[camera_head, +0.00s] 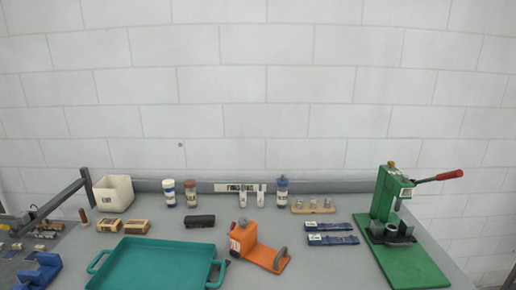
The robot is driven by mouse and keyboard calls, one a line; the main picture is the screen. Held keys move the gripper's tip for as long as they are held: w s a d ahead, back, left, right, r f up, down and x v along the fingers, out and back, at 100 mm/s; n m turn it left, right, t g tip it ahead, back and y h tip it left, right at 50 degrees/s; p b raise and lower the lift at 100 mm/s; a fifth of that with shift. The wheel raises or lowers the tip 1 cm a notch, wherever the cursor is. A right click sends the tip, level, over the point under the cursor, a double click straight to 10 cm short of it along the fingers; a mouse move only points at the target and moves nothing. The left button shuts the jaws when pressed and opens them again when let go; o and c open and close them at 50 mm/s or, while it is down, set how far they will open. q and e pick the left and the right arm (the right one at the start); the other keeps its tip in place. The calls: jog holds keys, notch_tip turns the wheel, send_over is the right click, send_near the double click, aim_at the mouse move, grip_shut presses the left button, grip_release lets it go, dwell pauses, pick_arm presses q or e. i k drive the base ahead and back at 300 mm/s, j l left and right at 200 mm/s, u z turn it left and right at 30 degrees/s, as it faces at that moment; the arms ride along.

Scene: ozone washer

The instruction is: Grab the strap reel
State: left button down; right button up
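No object in the head view can be identified as the strap reel with certainty. An orange device (244,240) with a flat orange base and a grey curved piece at its right end stands near the front middle of the grey table (330,270). A small black roll-shaped object (199,221) lies behind and left of it. Neither of my grippers is in view.
A teal tray (155,265) lies at front left, and a green press (390,205) with a red-tipped lever stands at right. A white bin (113,194), several bottles and wooden blocks line the back. Two dark blue strips (332,239) lie left of the press.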

aim_at(243, 243)
jog(key=i+j+u, duration=0.15)
jog(key=j, duration=0.25)
jog(key=i+j+u, duration=0.3)
jog(key=i+j, duration=0.15)
jog(key=j, duration=0.25)
